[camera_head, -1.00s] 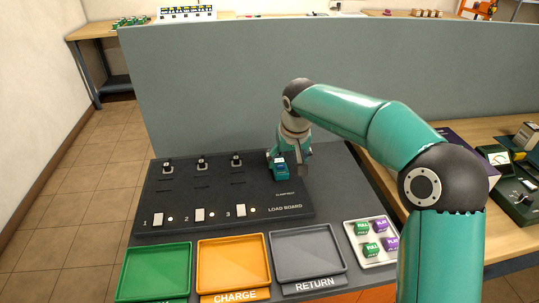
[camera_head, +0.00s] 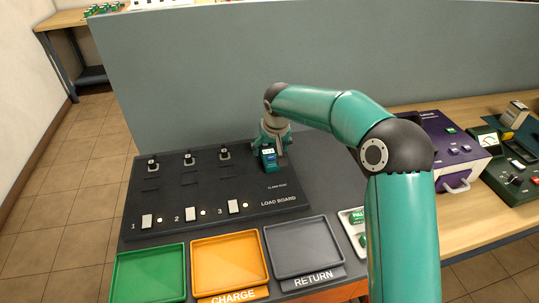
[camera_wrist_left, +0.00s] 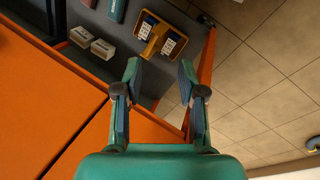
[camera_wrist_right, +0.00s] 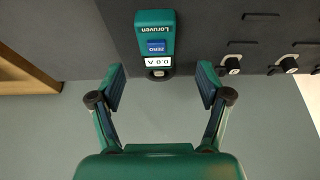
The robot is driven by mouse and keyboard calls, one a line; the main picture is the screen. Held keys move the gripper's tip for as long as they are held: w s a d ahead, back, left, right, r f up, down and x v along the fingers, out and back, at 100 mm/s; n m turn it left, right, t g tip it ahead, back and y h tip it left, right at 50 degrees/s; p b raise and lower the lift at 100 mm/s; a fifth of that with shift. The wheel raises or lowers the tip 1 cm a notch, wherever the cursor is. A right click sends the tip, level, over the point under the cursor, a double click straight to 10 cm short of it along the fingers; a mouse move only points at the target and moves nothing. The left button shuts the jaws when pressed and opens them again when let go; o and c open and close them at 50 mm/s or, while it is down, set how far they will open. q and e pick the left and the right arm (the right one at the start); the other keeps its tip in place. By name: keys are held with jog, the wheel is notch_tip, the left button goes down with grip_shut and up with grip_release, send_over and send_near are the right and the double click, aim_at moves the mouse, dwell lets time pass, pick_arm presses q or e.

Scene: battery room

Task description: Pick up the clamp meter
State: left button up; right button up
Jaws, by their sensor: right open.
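The clamp meter (camera_head: 269,158) is a small teal handheld meter with a blue button and a white display, standing on the right part of the black load board (camera_head: 172,216). In the right wrist view the meter (camera_wrist_right: 155,32) shows its "0.0 A" display, just beyond and between the fingertips. My right gripper (camera_wrist_right: 160,88) is open and empty, and I see no contact with the meter. In the head view it (camera_head: 277,140) is above and behind the meter, partly hidden by it. My left gripper (camera_wrist_left: 160,75) is open and empty, away from the board; it is not in the head view.
Green (camera_head: 150,275), orange (camera_head: 230,262) and grey (camera_head: 302,246) trays line the front. A grey partition (camera_head: 240,70) stands behind the board. A purple instrument (camera_head: 430,140) sits at the right.

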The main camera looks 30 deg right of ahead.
aim_at(269, 154)
jog(key=shift+x, duration=0.75)
jog(key=shift+w+d+f+p, duration=0.1)
jog(key=shift+w+f+p, duration=0.25)
jog(key=shift+f+p, duration=0.05)
jog(key=x, duration=0.1)
jog(key=p+x, duration=0.1)
jog(key=x, duration=0.1)
jog(key=shift+w+d+f, duration=0.1)
jog(key=shift+w+d, duration=0.15)
jog(key=shift+w, duration=0.05)
jog(key=shift+w+f, duration=0.1)
jog(key=shift+f, duration=0.25)
jog(key=c, duration=1.3)
jog(key=shift+c, duration=0.7)
jog(key=shift+r, duration=0.1)
